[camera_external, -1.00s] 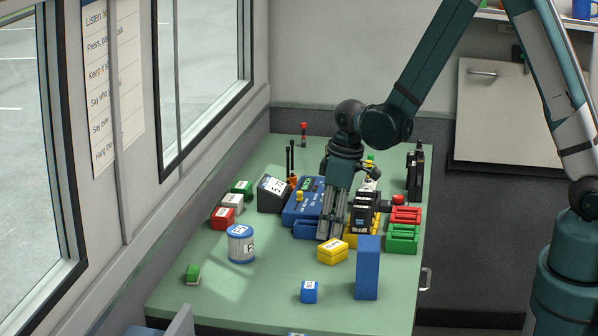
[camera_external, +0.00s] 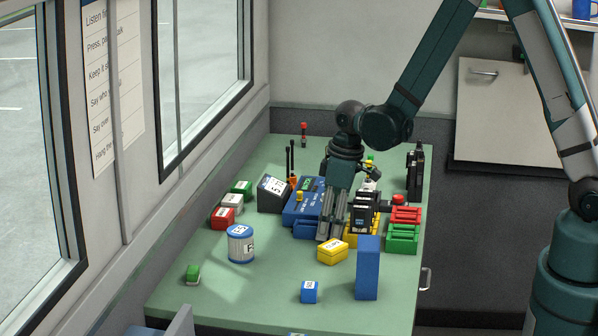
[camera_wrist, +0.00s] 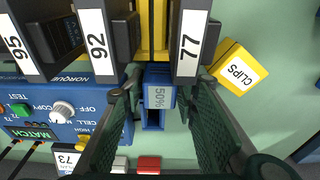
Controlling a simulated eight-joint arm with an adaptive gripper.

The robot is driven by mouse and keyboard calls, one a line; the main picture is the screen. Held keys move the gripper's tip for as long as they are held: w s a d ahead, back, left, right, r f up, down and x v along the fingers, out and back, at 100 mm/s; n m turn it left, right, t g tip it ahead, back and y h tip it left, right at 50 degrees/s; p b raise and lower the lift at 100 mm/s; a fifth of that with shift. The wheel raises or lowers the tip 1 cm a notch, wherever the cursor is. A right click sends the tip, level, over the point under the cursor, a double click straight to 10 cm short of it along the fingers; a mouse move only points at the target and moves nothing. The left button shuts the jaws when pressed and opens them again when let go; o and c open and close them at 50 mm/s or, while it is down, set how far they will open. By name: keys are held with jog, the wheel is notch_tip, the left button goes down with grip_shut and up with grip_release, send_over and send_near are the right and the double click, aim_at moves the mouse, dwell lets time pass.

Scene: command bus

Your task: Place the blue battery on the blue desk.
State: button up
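My gripper (camera_wrist: 160,92) is open, with one finger on each side of the battery and narrow gaps showing. In the external view my gripper (camera_external: 331,234) points down just right of the blue unit (camera_external: 300,207), hiding the battery. No surface is clearly marked as the blue desk; the blue unit has a dial and buttons.
Black labelled radios (camera_wrist: 190,40) stand close beyond my fingers. A yellow clips box (camera_external: 332,252), a tall blue block (camera_external: 367,270), a small blue box (camera_external: 310,291) and a round tin (camera_external: 240,246) stand in front. Red and green holders (camera_external: 402,238) are at right. The front left is mostly clear.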

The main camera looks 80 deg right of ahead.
jog(key=shift+s+r+p, duration=0.25)
jog(key=shift+s+r, duration=0.05)
jog(key=shift+r, duration=1.7)
jog(key=shift+s+r+p, duration=0.3)
jog(key=shift+r, duration=1.65)
jog(key=shift+s+r+p, duration=0.25)
jog(key=shift+s+r, duration=0.05)
jog(key=shift+r, duration=1.7)
jog(key=shift+r, duration=0.1)
jog(key=s+a+r+t, duration=0.1)
jog(key=s+a+r, duration=0.3)
jog(key=a+r, duration=0.3)
jog(key=s+a+r+t, duration=0.1)
jog(key=s+a+r, duration=0.2)
jog(key=a+r, duration=0.5)
jog(key=s+a+r+t, duration=0.1)
jog(key=s+a+r, duration=0.1)
jog(key=s+a, duration=0.4)
jog(key=s+a+r+t, duration=0.2)
jog(key=s+a+r, duration=0.1)
jog(key=s+a, duration=0.3)
jog(key=shift+s+r, duration=0.25)
jog(key=shift+s, duration=0.45)
jog(key=shift+o, duration=0.3)
